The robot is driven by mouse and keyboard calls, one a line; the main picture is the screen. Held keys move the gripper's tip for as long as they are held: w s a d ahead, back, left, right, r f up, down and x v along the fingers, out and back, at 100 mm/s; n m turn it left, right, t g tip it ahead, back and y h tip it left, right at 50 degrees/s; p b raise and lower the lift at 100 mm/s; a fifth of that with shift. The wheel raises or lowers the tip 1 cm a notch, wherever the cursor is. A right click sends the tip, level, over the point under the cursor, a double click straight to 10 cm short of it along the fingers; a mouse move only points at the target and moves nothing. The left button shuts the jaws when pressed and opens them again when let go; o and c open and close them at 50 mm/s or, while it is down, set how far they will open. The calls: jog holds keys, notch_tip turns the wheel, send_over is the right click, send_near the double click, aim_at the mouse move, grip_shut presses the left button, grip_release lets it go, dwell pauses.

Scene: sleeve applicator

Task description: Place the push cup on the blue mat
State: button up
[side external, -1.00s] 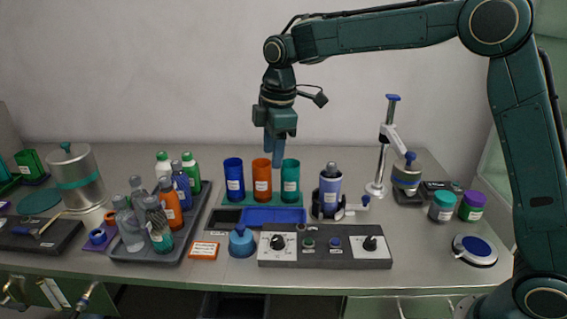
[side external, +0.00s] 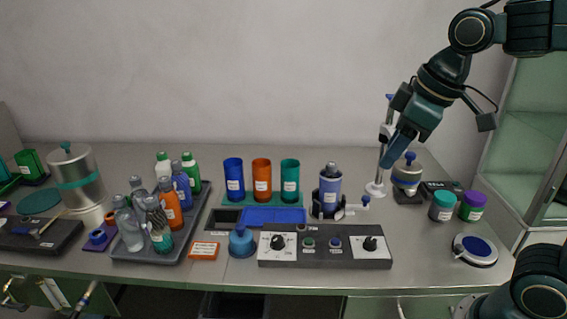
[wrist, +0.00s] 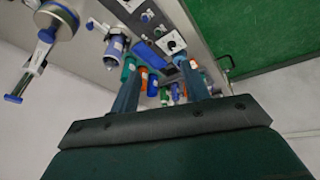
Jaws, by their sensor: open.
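The push cup (side external: 241,242) appears to be the blue domed piece with a small knob. It stands upright on the table, left of the control panel and in front of the blue mat. The blue mat (side external: 273,216) is a flat blue rectangle in front of the coloured sleeves, with nothing on it. The mat also shows in the wrist view (wrist: 146,53); I cannot make out the push cup there. My gripper (side external: 388,161) is tilted, high at the right near the press stand, far from the cup. In the wrist view its fingers (wrist: 158,90) are apart with nothing between them.
The control panel (side external: 325,251) lies right of the cup, and an orange label plate (side external: 204,251) lies to its left. Blue, orange and teal sleeves (side external: 262,181) stand behind the mat. A bottle in a holder (side external: 330,190), the press stand (side external: 376,187) and a bottle tray (side external: 151,249) are nearby.

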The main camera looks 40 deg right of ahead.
jog(key=s+d+f+m+t, duration=0.1)
jog(key=s+f+m, duration=0.3)
jog(key=s, duration=0.5)
jog(key=shift+s+d, duration=0.15)
jog(key=shift+d, duration=0.05)
jog(key=shift+o, duration=0.4)
